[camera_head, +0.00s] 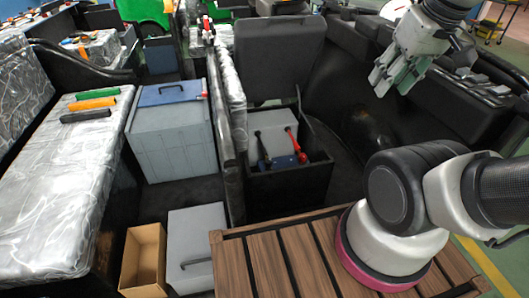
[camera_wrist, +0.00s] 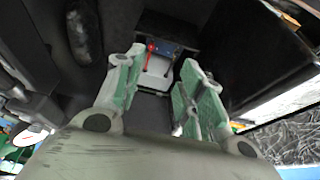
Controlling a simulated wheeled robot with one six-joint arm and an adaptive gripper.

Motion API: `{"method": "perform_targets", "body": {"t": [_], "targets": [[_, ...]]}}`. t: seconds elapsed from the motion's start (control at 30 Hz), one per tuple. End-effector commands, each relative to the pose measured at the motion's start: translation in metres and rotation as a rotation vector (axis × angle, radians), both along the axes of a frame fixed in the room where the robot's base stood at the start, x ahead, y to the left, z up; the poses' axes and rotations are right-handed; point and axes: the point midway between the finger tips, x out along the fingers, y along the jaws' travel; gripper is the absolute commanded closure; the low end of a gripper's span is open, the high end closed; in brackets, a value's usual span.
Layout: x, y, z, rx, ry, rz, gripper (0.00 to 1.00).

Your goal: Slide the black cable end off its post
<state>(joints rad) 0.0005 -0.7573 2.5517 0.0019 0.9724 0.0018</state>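The black cable end (camera_head: 259,137) stands at the left of a pale grey battery (camera_head: 277,126) inside an open black box. A red cable end (camera_head: 293,141) stands to its right, with a red knob at its lower end. My gripper (camera_head: 394,84) is up and to the right of the box, well apart from it. Its green-padded fingers are spread with nothing between them. In the wrist view my gripper (camera_wrist: 160,85) frames the battery (camera_wrist: 158,66) and the red cable end (camera_wrist: 151,49) far beyond the fingertips. The post under the black cable end cannot be made out.
The box's raised dark lid (camera_head: 279,58) stands behind the battery. A padded partition (camera_head: 231,90) borders the box on the left. Coloured handles (camera_head: 92,104) lie on a silver seat at the left. A wooden slatted deck (camera_head: 310,255) is in front.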

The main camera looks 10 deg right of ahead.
Motion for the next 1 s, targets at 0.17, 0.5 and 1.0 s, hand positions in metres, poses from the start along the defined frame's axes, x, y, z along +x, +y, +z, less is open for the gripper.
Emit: {"method": "perform_targets", "body": {"t": [0.17,0.5,1.0], "targets": [[0.000,0.000,0.000,0.000,0.000,0.000,0.61],[0.016,0.005,-0.036,-0.002,0.187,0.024,0.58],[0.175,0.045,-0.155,0.040,0.564,0.053,0.58]]}}
